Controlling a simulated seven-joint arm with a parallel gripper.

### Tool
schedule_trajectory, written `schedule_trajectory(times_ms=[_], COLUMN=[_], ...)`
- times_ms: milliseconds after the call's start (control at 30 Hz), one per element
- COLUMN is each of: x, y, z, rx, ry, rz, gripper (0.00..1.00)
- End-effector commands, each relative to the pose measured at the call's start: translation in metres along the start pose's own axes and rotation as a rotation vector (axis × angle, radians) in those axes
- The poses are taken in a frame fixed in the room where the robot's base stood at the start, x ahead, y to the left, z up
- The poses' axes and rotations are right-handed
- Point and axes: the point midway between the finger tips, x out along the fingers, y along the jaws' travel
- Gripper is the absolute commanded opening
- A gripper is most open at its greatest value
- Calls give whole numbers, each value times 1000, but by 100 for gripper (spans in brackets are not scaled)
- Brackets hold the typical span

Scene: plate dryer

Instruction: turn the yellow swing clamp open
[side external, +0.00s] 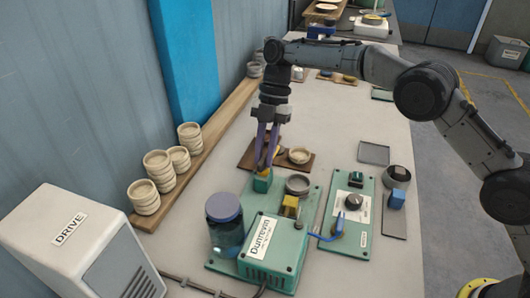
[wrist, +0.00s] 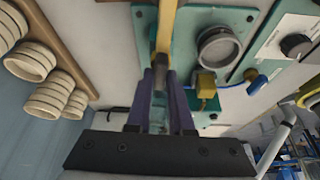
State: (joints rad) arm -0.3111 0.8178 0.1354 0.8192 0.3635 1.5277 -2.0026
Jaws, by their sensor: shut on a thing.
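The yellow swing clamp (wrist: 166,28) is a long yellow bar running up from between my fingers to the top edge of the wrist view. My gripper (wrist: 161,78), with purple fingers, is shut on the clamp's near end, where a dark piece shows between the fingertips. In the side view my gripper (side external: 265,163) points down just above a teal block (side external: 262,183) at the back left of the green base plate. The fingers hide most of the clamp there. A grey round cup (side external: 298,186) stands on the plate to the right of the gripper.
A yellow block (side external: 290,205) and a teal box labelled Dunrevin (side external: 272,250) stand in front. A panel with a knob (side external: 353,201) and blue lever is at the right. Cream dishes (side external: 158,170) line the wall shelf.

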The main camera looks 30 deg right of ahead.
Motion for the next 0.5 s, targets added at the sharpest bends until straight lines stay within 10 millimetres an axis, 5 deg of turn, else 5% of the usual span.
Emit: schedule_trajectory(times_ms=[500], x=[-1], y=[1], z=[0], rx=[-99], ry=[-3], rz=[-39], gripper=[0])
